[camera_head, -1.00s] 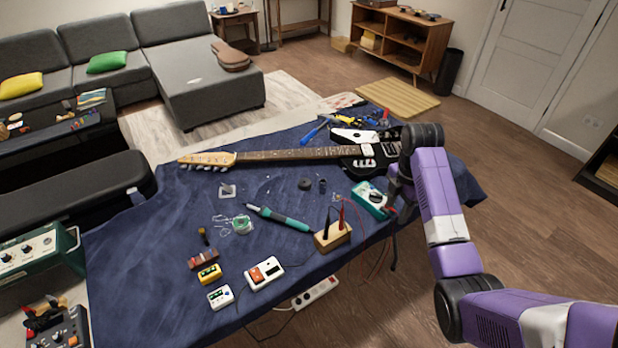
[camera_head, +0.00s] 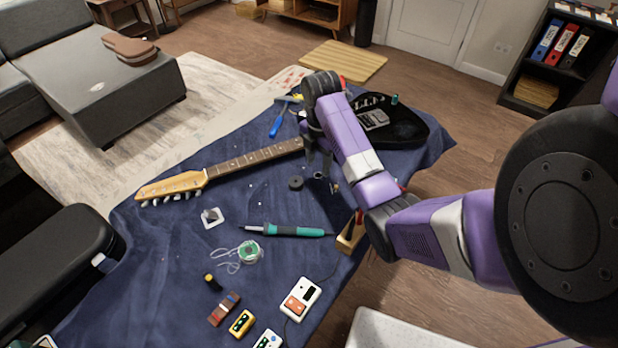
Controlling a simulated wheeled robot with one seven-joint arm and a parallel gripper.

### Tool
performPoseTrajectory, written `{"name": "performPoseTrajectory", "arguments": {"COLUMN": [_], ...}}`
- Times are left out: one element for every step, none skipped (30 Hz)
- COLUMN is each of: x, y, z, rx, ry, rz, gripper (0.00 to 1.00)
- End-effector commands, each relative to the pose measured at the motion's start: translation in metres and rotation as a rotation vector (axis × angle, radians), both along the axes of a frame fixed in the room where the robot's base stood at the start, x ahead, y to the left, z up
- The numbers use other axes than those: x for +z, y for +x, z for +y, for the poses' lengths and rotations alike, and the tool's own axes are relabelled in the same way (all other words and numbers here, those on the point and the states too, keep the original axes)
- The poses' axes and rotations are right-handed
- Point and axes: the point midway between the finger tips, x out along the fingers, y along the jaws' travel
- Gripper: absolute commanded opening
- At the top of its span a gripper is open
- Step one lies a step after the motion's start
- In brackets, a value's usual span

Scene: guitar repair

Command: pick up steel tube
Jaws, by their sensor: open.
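My gripper (camera_head: 320,168) hangs open, pointing down over the blue-covered table, just left of my purple forearm. A small dark grey cylinder (camera_head: 318,176), which looks like the steel tube, is at or just below the fingertips. It is too small and too covered to tell whether the fingers touch it or stand around it. A black round disc (camera_head: 296,182) lies just to its left on the cloth.
An electric guitar neck (camera_head: 240,162) lies behind and left of my gripper. A teal soldering iron (camera_head: 285,231) lies in front, near a wooden block (camera_head: 350,237). Bare cloth (camera_head: 150,265) lies at front left.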

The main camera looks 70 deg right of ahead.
Motion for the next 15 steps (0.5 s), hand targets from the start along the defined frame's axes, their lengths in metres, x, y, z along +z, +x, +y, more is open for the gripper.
{"name": "performPoseTrajectory", "arguments": {"x": [-0.006, -0.009, -0.013, -0.016, -0.019, -0.022, -0.025, -0.028, -0.034, -0.039, -0.043, -0.049, -0.054, -0.058, -0.062], "y": [-0.001, -0.001, -0.001, -0.001, 0.0, 0.0, 0.0, 0.0, 0.0, 0.0, 0.001, 0.001, 0.001, 0.001, 0.001], "z": [0.0, 0.0, 0.001, 0.0, 0.0, 0.0, 0.0, -0.001, -0.001, -0.001, -0.002, -0.002, -0.002, -0.002, -0.002], "rx": [-0.001, 0.0, 0.0, 0.0, 0.0, 0.0, 0.0, 0.0, -0.001, -0.001, -0.001, -0.001, -0.001, -0.001, -0.001], "ry": [0.002, 0.002, 0.002, 0.002, 0.002, 0.002, 0.002, 0.002, 0.002, 0.003, 0.002, 0.002, 0.002, 0.002, 0.0], "rz": [0.001, 0.001, 0.002, 0.001, 0.001, 0.001, 0.001, 0.002, 0.002, 0.003, 0.002, 0.002, 0.001, 0.002, 0.001], "gripper": [0.48, 0.48, 0.48, 0.48, 0.48, 0.48, 0.48, 0.48, 0.48, 0.48, 0.48, 0.48, 0.48, 0.48, 0.48]}}
